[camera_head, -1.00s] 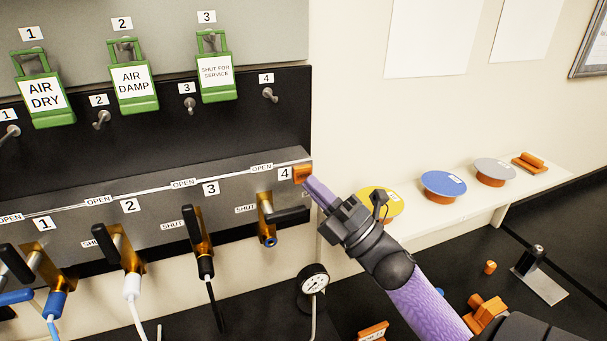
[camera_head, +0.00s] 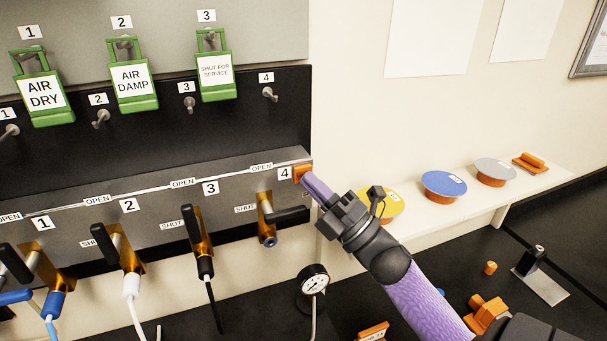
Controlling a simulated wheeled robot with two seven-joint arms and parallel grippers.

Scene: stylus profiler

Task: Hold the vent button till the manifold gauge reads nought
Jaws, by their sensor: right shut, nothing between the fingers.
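The vent button (camera_head: 301,173) is an orange block at the right end of the grey manifold (camera_head: 150,212), beside the label 4. My right gripper (camera_head: 309,180) is shut and empty. Its purple fingertips reach the button and seem to touch it; they cover part of it, so I cannot tell how far it is pressed. The manifold gauge (camera_head: 313,281) is a small round white dial with a black rim, below the manifold's right end. Its needle is too small to read surely. My left gripper is not in view.
Valve handles line the manifold; valve 4 (camera_head: 266,213) is closest to my gripper. Green tags (camera_head: 133,102) hang above. A white shelf (camera_head: 545,178) at right holds yellow, blue and grey discs. Loose orange parts (camera_head: 486,312) lie on the dark bench.

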